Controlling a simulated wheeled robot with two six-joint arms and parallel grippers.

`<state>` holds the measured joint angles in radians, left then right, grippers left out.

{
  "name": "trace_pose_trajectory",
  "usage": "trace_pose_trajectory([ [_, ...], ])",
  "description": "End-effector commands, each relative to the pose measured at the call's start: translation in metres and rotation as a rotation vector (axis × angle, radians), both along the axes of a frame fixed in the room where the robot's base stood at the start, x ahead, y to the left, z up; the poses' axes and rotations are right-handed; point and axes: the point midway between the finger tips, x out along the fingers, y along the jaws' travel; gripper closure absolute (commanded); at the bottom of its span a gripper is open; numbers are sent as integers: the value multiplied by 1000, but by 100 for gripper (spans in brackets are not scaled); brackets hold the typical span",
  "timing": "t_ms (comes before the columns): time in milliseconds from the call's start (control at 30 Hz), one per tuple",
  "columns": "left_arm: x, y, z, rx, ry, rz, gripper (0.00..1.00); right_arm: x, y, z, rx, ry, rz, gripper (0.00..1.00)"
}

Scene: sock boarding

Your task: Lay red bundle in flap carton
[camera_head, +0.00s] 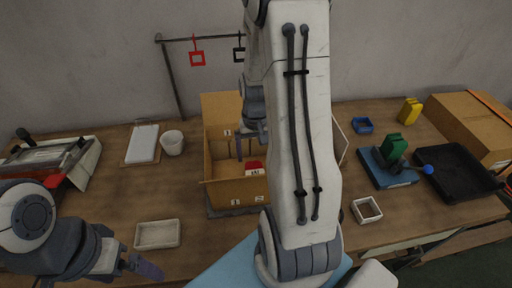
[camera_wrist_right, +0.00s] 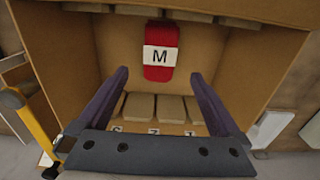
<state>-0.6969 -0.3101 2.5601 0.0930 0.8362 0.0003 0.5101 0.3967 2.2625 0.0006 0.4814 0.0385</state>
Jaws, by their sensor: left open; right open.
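The flap carton (camera_head: 238,192) stands open in the middle of the table, with its back flap (camera_head: 222,110) raised. The red bundle (camera_wrist_right: 160,36), with a white band marked M, lies inside the carton; its end also shows in the head view (camera_head: 254,166). My right gripper (camera_wrist_right: 158,88) is open above the carton, its fingers apart and empty, with the bundle beyond the fingertips. In the head view my right arm hides the carton's right side. My left gripper (camera_head: 140,266) is open and empty, low at the front left, away from the carton.
A white tray (camera_head: 158,234) lies front left; a white cup (camera_head: 173,142) and a board (camera_head: 142,144) stand behind it. A press-like device (camera_head: 50,158) is at left. Right of my arm are a white frame (camera_head: 366,210), a blue-based green device (camera_head: 388,168) and a black tray (camera_head: 458,172).

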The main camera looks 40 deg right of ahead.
Motion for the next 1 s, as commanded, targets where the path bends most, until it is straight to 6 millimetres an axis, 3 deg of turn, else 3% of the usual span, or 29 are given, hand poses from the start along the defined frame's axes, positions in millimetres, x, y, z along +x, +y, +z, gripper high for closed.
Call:
trace_pose_trajectory([
  [233, 0, 0, -3, 0, 0, 0, 0, 0, 0, 25, 0, 0, 0, 0],
  [833, 0, 0, -3, 0, 0, 0, 0, 0, 0, 27, 1, 1, 1, 0],
  [1000, 0, 1, -4, -5, -2, 10, 0, 3, 8, 29, 0, -4, 27, 0],
])
